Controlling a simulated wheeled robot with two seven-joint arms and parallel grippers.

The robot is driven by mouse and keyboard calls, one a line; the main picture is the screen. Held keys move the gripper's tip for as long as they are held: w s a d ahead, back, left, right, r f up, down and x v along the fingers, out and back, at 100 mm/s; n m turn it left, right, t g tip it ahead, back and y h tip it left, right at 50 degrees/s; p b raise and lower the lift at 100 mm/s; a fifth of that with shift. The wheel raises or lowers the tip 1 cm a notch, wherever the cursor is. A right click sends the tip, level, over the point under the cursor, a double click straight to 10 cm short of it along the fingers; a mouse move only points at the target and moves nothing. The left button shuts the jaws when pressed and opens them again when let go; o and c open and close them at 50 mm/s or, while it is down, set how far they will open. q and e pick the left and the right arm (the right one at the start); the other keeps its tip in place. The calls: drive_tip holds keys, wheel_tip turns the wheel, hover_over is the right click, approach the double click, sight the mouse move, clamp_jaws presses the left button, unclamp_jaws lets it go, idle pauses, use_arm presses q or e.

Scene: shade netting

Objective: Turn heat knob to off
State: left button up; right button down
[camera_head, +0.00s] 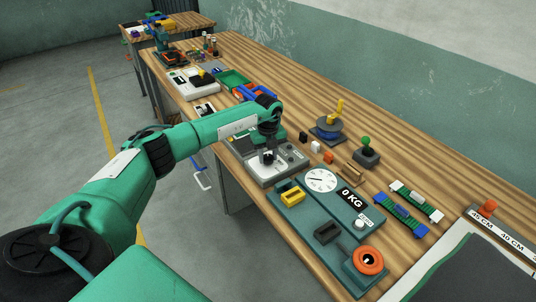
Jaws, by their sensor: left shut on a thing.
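My left gripper (267,158) points down at the top of a grey box-shaped device (286,174) near the table's left edge. Its fingers are shut on what looks like the heat knob, which the fingers and wrist mostly hide. I cannot read which way the knob points. Small dark round controls (291,156) show on the device's face, just right of the fingers. My right gripper is not in view.
A teal scale panel (300,218) with a white dial (321,180) and an orange ring (368,260) lies in front. A green tray (234,79) lies behind.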

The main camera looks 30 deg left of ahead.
sight(268, 156)
use_arm(q)
drive_tip(key=shift+r+n, duration=0.15)
drive_tip(key=shift+n, duration=1.35)
drive_tip(key=o, duration=1)
wheel_tip(268, 156, up, 14)
drive_tip(key=b, duration=0.3)
